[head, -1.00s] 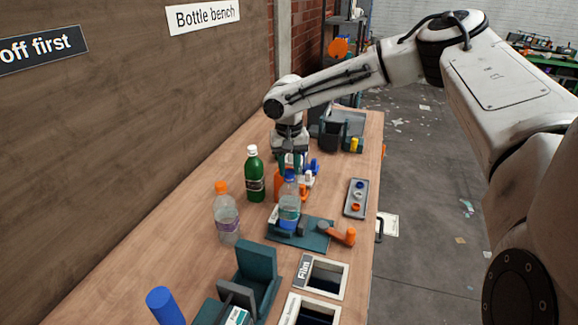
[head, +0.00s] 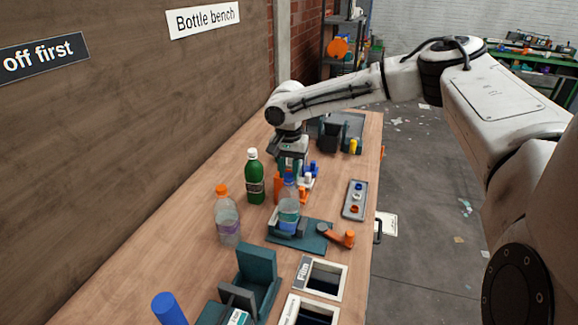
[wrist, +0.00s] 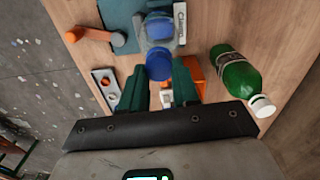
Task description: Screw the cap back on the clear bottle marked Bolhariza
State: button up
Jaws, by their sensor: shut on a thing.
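A clear bottle (head: 289,212) with a blue label band stands upright in the teal clamp fixture (head: 312,238); its printed name is too small to read. It also shows in the wrist view (wrist: 160,30), beyond the fingertips. My gripper (head: 290,169) points down over the bottle's top. In the wrist view its teal fingers (wrist: 160,74) are shut on a blue cap (wrist: 158,66). The cap is in line with the bottle's neck. I cannot tell whether it is seated on the threads or just above them.
A green bottle (head: 255,180) and a clear orange-capped bottle (head: 227,218) stand to the left. A grey tray (head: 355,200) with small caps lies right. The fixture's orange-handled lever (head: 343,238) sticks out right. Framed bins (head: 322,277) are in front.

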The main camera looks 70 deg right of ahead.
jog(key=shift+w+m, duration=0.1)
jog(key=shift+m, duration=0.2)
jog(key=m+p, duration=0.2)
jog(key=m, duration=0.1)
jog(key=shift+r+m+p, duration=0.15)
jog(key=shift+m+p, duration=0.6)
jog(key=shift+m, duration=0.25)
jog(key=shift+a, duration=0.1)
jog(key=shift+m+p, duration=0.7)
jog(key=shift+p, duration=0.05)
jog(key=shift+f+m, duration=0.2)
jog(key=shift+m, duration=1)
jog(key=shift+r+m, duration=0.1)
jog(key=shift+m, duration=0.6)
